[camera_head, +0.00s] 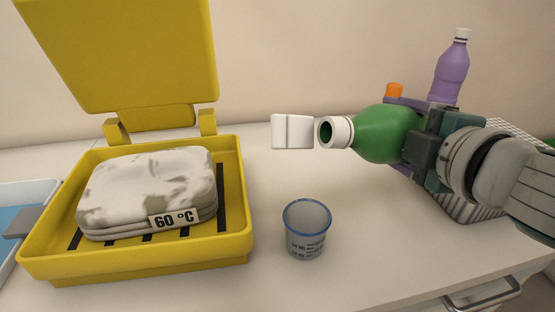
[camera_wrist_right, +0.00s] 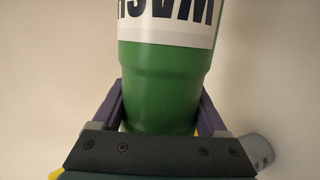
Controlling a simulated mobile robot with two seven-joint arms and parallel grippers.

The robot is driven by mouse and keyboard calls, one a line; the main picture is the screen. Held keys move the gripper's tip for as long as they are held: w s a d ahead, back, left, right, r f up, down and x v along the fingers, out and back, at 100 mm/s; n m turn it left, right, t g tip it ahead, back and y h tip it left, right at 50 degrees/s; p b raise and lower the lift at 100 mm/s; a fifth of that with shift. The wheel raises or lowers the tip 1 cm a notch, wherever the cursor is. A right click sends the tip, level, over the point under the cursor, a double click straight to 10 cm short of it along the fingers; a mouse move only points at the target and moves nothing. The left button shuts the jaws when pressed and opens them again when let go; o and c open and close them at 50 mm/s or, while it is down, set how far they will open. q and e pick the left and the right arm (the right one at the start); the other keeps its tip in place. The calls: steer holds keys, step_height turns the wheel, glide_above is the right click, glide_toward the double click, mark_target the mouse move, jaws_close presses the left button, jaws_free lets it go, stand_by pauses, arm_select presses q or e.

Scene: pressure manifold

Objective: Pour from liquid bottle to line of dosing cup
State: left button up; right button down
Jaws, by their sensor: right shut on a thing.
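The green liquid bottle (camera_head: 385,134) lies nearly on its side in the air, its open white-rimmed mouth pointing left. My right gripper (camera_head: 418,140) is shut on its body. In the right wrist view the bottle (camera_wrist_right: 160,90), with part of a white label, sits between the purple fingers. The dosing cup (camera_head: 306,232) is clear with a blue rim and dark markings. It stands upright on the counter, below and a little left of the bottle's mouth. No stream and no clear liquid level show in the cup. My left gripper is not in view.
A yellow open-lidded box (camera_head: 135,262) holding a folded cloth marked 60 °C stands left of the cup. A small white block (camera_head: 292,131) is beside the bottle mouth. A purple bottle (camera_head: 453,70) and a wire basket (camera_head: 462,210) are at right. The counter around the cup is clear.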

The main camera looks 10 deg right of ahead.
steer(key=shift+f+n+b, duration=0.3)
steer(key=shift+f+b, duration=0.1)
stand_by(2.3)
